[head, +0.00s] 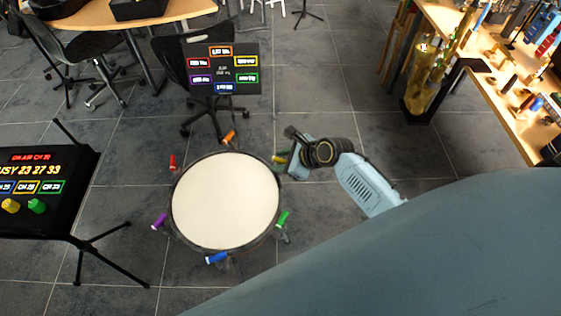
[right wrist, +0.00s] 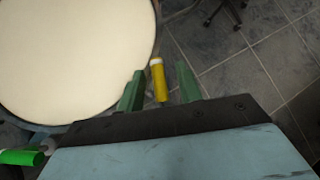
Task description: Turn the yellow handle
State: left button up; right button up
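A round drum with a cream head (head: 225,200) stands on the floor, with coloured handles around its rim. The yellow handle (head: 279,159) is at its upper right, partly hidden by my right gripper (head: 289,160). In the right wrist view the yellow handle (right wrist: 158,80) lies between the two green fingers of my right gripper (right wrist: 160,88). The fingers are open, with a gap on each side of the handle. The drum head (right wrist: 75,55) fills the upper left there. My left gripper is not in view.
Other handles are red (head: 172,162), orange (head: 229,137), purple (head: 159,221), blue (head: 216,258) and green (head: 282,218). A sign board (head: 222,70) stands behind the drum. A black panel (head: 40,190) on a stand is at left. A wooden bench (head: 500,75) is at right.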

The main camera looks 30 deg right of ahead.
jog(key=shift+w+a+f, duration=0.1)
jog(key=shift+w+f, duration=0.05)
jog(key=shift+f, duration=0.05)
grip_shut()
